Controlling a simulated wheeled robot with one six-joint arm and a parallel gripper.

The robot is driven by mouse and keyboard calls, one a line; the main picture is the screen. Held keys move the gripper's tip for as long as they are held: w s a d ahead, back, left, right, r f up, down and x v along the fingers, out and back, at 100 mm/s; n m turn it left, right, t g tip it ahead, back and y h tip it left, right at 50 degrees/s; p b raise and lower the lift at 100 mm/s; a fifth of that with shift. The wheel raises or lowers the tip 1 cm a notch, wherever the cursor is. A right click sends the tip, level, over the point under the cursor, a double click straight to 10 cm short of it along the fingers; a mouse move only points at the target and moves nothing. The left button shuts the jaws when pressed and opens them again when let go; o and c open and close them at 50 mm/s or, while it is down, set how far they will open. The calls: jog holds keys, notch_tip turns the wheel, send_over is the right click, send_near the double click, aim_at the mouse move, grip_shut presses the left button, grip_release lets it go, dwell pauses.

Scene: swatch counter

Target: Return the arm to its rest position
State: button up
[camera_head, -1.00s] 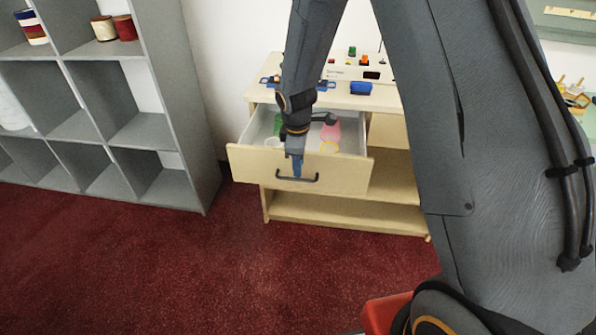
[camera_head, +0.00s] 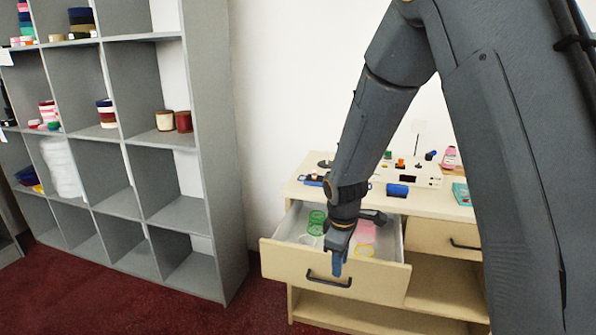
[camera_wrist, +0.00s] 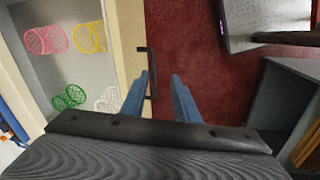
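My gripper (camera_head: 338,262) hangs in front of the open drawer (camera_head: 283,258) of the wooden counter, near its dark handle (camera_head: 328,280). In the wrist view my gripper (camera_wrist: 161,85) shows two blue fingers spread apart with nothing between them. The drawer handle (camera_wrist: 152,68) lies just past the fingertips there, apart from them as far as I can tell. My arm reaches down from the upper right in the head view and covers part of the counter.
The drawer holds a pink mesh cup (camera_wrist: 46,40), a yellow one (camera_wrist: 90,37), a green one (camera_wrist: 69,97) and a white one (camera_wrist: 107,100). A blue block (camera_head: 397,190) sits on the counter top (camera_head: 440,205). A grey shelf (camera_head: 215,150) stands left. Red carpet (camera_head: 262,310) is clear.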

jog(key=s+d+r+m, duration=0.3)
jog(key=s+m, duration=0.3)
jog(key=s, duration=0.4)
jog(key=s+d+r+m+g, duration=0.1)
jog(key=s+d+r+m, duration=0.2)
jog(key=s+m, duration=0.3)
jog(key=s+r, duration=0.1)
jog(key=s, duration=0.3)
jog(key=shift+s+d+r+y, duration=0.15)
jog(key=shift+d+r+y, duration=0.05)
jog(key=shift+y, duration=0.1)
